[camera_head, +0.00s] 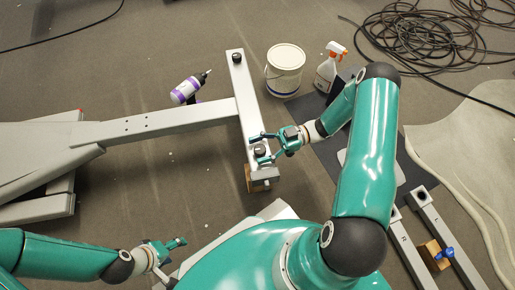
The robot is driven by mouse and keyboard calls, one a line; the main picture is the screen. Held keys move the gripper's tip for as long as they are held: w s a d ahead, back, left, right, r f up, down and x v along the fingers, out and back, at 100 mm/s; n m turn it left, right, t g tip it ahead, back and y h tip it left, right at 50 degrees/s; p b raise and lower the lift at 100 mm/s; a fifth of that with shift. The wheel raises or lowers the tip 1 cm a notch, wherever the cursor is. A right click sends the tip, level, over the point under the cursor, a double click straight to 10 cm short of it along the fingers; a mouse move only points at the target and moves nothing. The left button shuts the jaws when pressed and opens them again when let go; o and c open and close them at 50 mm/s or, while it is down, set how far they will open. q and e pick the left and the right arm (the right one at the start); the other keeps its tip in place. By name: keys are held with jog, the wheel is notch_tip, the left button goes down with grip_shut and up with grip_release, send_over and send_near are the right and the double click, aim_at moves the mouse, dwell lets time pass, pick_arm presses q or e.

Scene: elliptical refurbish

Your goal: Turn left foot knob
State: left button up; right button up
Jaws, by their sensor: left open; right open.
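A light grey crossbar (243,100) of the elliptical's frame runs from the upper middle down towards me. It carries a black knob (236,58) at its far end and another dark knob (260,150) near its close end. My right gripper (257,148) is open at the close end, its two fingers on either side of the near knob; I cannot tell whether they touch it. My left gripper (177,261) is open and empty at the lower left, well away from both knobs. Which knob is the left foot one is not marked.
A wooden block (249,179) sits under the crossbar's near end. Coiled black cable (425,40) lies upper right. Grey posts (446,232) lie lower right.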

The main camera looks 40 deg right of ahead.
jog(key=shift+d, duration=0.1)
jog(key=v, duration=1.1)
jog(key=shift+d, duration=0.4)
jog(key=shift+s, duration=0.15)
